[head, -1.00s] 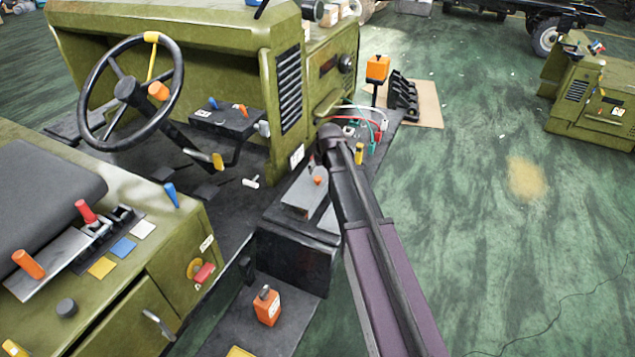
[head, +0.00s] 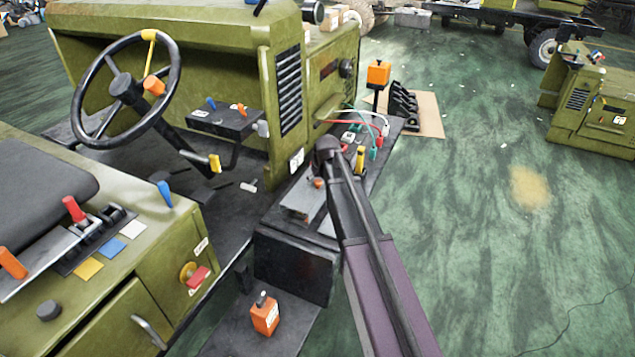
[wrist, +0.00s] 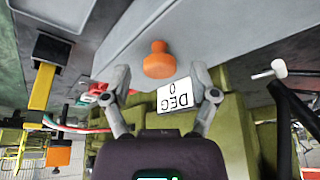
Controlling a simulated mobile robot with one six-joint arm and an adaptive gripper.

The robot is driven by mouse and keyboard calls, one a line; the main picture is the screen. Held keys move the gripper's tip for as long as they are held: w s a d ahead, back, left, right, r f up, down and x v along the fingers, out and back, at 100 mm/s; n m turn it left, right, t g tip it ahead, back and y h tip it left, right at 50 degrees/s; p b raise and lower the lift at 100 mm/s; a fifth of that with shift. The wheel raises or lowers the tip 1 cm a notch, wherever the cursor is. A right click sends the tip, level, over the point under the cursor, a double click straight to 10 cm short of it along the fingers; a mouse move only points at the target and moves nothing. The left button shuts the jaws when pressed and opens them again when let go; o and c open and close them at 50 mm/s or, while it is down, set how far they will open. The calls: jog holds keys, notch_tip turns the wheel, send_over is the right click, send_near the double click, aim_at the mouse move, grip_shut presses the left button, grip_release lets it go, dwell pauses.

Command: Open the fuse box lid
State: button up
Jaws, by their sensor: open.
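A grey panel with an orange knob (wrist: 158,60) lies just ahead of my gripper (wrist: 161,82) in the wrist view; it looks like the fuse box lid (wrist: 110,40). In the head view the grey lid (head: 298,204) lies flat on the dark side ledge, with its orange knob (head: 318,183) beside my arm. My gripper's two fingers are spread, with the knob between and just beyond their tips; I cannot tell if they touch it. In the head view my arm hides the gripper and part of the lid.
A white label (wrist: 175,96) reading "0 DEG" shows behind the fingers. A yellow-handled lever (head: 360,158) and red, green and white wires (head: 372,128) are close by on the ledge. A steering wheel (head: 88,68) stands to the left. The green floor at right is open.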

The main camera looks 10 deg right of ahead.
grip_shut()
jog(key=shift+d+r, duration=0.15)
dwell(0.4)
